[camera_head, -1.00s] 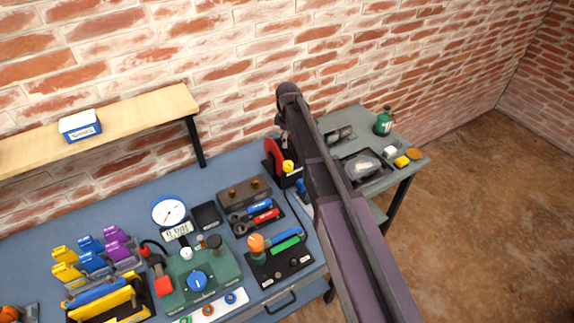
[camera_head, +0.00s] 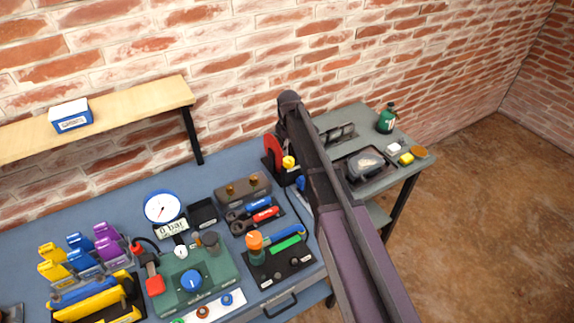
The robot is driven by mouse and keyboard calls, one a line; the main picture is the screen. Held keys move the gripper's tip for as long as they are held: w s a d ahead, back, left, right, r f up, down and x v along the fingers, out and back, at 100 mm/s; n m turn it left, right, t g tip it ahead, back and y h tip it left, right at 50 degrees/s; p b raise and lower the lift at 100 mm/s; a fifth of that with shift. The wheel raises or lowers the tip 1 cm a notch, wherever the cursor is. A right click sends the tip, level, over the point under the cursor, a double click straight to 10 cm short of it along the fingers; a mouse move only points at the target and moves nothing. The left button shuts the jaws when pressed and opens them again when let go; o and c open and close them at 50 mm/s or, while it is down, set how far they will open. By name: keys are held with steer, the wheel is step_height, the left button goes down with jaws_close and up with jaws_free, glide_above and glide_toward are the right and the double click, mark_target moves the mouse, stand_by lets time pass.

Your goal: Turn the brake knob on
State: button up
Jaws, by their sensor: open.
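No knob is labelled legibly as the brake, so I cannot tell for sure which one it is. A yellow knob (camera_head: 289,162) shows beside a red rounded part (camera_head: 272,150) on a black base at the back of the bench. A blue round knob (camera_head: 191,281) sits on a green unit (camera_head: 217,270) at the front. My arm reaches up from the bottom right, and its far end is just above and right of the red part. My gripper's fingers are hidden behind the arm, so their contact with anything cannot be seen.
A gauge (camera_head: 162,208) reading 0 bar, a tool tray (camera_head: 245,228) and a black panel with an orange-topped part (camera_head: 254,243) crowd the blue bench (camera_head: 130,198). A wooden shelf (camera_head: 120,113) overhangs the back left. A grey side table (camera_head: 376,131) holds a green bottle (camera_head: 387,118).

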mark_target(288, 160)
steer(key=shift+f+b, duration=3.2)
steer(key=shift+f, duration=0.35)
